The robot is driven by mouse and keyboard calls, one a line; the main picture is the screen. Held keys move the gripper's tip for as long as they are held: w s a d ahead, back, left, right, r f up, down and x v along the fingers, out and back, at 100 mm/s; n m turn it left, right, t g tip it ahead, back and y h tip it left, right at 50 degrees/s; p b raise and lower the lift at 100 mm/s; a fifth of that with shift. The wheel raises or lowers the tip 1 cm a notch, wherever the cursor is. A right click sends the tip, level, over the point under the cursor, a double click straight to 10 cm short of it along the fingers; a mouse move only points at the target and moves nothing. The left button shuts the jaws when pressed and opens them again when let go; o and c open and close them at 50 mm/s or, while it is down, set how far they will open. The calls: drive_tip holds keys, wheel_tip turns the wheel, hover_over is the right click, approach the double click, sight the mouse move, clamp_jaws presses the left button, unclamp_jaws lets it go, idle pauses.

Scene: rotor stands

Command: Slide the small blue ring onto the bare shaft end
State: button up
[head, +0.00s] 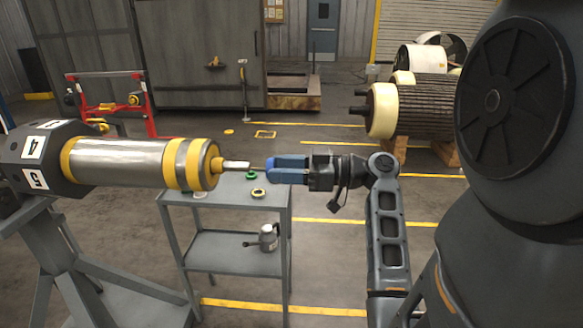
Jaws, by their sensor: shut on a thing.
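The rotor (118,162) lies level on the grey stand at the left, a silver cylinder with yellow bands. Its bare shaft end (236,165) is a pale, narrow stub pointing right from a yellow collar. My gripper (275,169) comes in from the right at about shaft height, with its fingers pointing left. It is shut on the small blue ring (269,166), which shows as bright blue at the fingertips and is partly hidden by them. The ring appears apart from the shaft, with a short gap between; the depth offset is hard to tell.
A grey two-shelf cart (229,212) stands below the gripper. On top lie a green ring (251,176) and a yellow-and-black ring (258,193); a metal can (268,237) is on its lower shelf. Another rotor (430,106) rests at the back right. Open floor lies right of the cart.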

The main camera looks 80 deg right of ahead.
sight(240, 163)
drive_tip(key=shift+w, duration=1)
drive_tip(key=shift+a+r+b, duration=0.1)
drive_tip(key=shift+b, duration=0.2)
drive_tip(key=shift+w, duration=0.25)
drive_tip(key=shift+w+b, duration=0.2)
drive_tip(key=shift+b, duration=0.1)
drive_tip(key=shift+w+a+b, duration=0.15)
drive_tip(key=shift+w+b, duration=0.35)
drive_tip(key=shift+w, duration=1.1)
drive_tip(key=shift+w+a+b, duration=0.15)
drive_tip(key=shift+w+b, duration=0.3)
drive_tip(key=shift+w, duration=1.1)
idle(1.0)
drive_tip(key=o, duration=1.2)
drive_tip(key=shift+o, duration=0.5)
